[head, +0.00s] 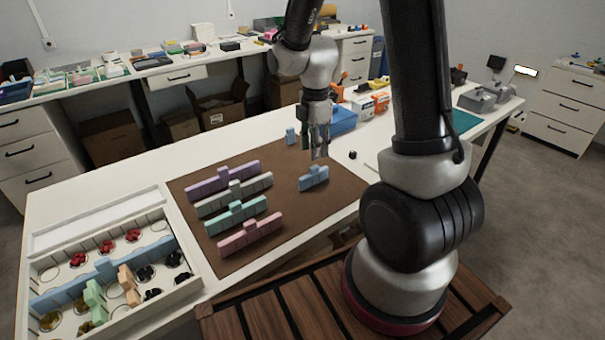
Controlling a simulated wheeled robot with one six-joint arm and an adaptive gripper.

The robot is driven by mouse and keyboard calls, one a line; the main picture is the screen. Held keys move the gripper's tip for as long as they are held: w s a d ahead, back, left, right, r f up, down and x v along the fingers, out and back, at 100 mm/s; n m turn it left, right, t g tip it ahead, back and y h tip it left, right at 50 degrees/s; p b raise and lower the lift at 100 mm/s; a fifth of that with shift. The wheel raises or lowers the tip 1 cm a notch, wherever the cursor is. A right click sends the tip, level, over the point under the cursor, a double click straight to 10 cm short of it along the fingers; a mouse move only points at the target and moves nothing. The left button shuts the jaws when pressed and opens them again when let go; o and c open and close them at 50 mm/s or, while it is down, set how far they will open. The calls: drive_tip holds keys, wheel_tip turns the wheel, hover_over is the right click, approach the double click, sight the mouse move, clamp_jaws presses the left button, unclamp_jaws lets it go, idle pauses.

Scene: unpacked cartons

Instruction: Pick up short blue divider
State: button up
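The short blue divider (314,178) stands on the brown mat (290,215), right of the longer dividers. It is a low bar with a raised tab in its middle. My gripper (320,154) hangs above and just behind it in the picture, pointing down. Its two fingers are apart with nothing between them. A small gap seems to lie between the fingertips and the divider's tab, though the exact height is hard to tell.
Purple, grey-green, teal and pink dividers (250,236) stand in a row on the mat's left. A white compartment tray (190,290) with a long blue divider (70,285) is at lower left.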

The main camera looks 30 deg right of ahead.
sight(314, 167)
drive_tip(key=shift+w+f+n, duration=0.1)
drive_tip(key=shift+n, duration=0.8)
wheel_tip(314, 167, down, 8)
drive_tip(key=shift+r, duration=0.15)
clamp_jaws()
